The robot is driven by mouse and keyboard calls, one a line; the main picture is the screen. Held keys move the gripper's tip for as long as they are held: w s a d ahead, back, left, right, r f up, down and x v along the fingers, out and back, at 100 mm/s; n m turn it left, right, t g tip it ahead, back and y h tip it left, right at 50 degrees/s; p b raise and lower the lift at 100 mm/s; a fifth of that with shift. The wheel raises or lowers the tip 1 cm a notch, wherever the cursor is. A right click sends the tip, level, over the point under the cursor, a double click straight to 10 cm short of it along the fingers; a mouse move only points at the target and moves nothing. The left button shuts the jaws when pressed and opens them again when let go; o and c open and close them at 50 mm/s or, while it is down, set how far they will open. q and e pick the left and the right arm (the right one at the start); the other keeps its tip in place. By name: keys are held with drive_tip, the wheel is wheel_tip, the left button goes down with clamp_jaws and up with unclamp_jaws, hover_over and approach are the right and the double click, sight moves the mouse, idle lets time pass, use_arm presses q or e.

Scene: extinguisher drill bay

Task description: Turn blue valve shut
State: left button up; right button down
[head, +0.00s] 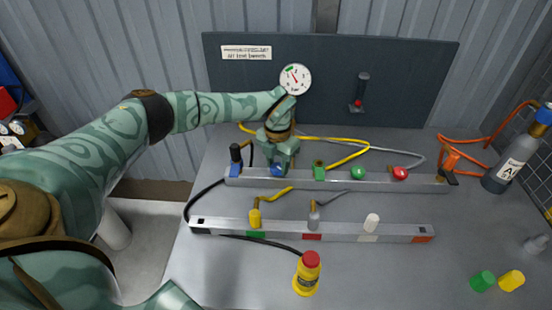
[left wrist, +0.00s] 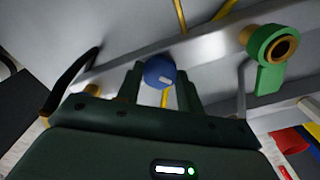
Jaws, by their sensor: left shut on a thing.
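The blue valve (head: 278,171) is a round blue knob on the rear grey manifold bar (head: 330,179). The fingers also show in the left wrist view (left wrist: 160,85), one on each side of the knob. Part of the knob is hidden by the gripper in the head view. My right gripper is not in view.
A green valve (head: 358,173) and a red valve (head: 400,173) sit further right on the bar. A round gauge (head: 295,79) stands behind my wrist. A grey cylinder (head: 512,160) stands at right. Hoses cross the bench.

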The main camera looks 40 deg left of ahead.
sight(278, 167)
use_arm(q)
drive_tip(key=m+p, duration=0.1)
drive_tip(key=m, duration=0.2)
drive_tip(key=shift+r+m, duration=0.15)
drive_tip(key=shift+m, duration=0.15)
drive_tip(key=m+p, duration=0.1)
drive_tip(key=m, duration=0.3)
drive_tip(key=shift+w+m, duration=0.1)
drive_tip(key=shift+m, duration=0.2)
drive_tip(key=o, duration=1)
wheel_tip(278, 167, up, 16)
drive_tip(key=p, duration=0.4)
